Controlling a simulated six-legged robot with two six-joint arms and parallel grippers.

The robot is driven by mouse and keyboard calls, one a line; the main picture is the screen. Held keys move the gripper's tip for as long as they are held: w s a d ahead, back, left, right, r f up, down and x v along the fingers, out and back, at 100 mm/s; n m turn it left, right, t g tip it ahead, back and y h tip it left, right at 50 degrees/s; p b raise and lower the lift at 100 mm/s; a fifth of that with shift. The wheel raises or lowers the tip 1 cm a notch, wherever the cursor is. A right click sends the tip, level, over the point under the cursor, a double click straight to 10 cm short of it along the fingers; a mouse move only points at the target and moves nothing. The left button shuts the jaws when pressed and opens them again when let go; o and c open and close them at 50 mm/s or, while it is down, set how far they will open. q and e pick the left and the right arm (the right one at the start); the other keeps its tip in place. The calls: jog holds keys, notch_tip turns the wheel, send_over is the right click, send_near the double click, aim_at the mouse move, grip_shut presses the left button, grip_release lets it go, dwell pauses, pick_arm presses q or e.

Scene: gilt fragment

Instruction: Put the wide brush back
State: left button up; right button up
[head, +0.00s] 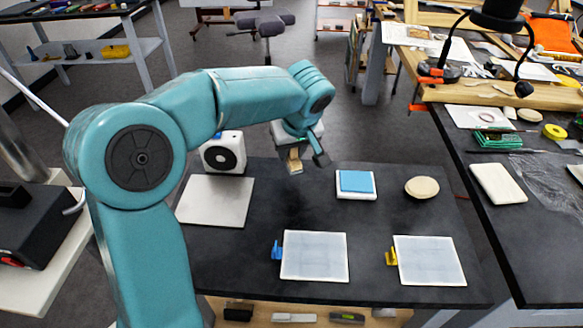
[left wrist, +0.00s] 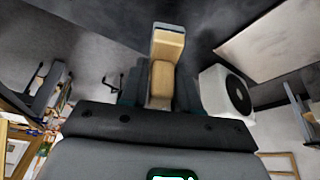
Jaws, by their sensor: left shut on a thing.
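The wide brush (head: 294,163), a pale wooden piece, is held in my left gripper (head: 303,158), above the back of the dark table. In the left wrist view, the brush (left wrist: 163,72) stands out between the fingers, with a broader block at its far end. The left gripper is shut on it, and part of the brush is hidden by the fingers. My right gripper is not in view.
On the dark table (head: 250,259) are a white box with a black disc (head: 223,153), a pale square board (head: 214,200), a blue pad (head: 356,181), a round tan disc (head: 422,187) and two whitish panels (head: 314,256). Clear table lies between them. A cluttered bench stands at right.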

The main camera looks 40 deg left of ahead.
aim_at(291, 165)
pick_arm(q)
notch_tip(291, 165, down, 5)
jog(key=shift+r+b, duration=0.1)
jog(key=shift+b, duration=0.2)
jog(key=shift+f, duration=0.25)
jog(key=o, duration=1)
jog(key=shift+a+r, duration=0.1)
jog(key=shift+r, duration=0.1)
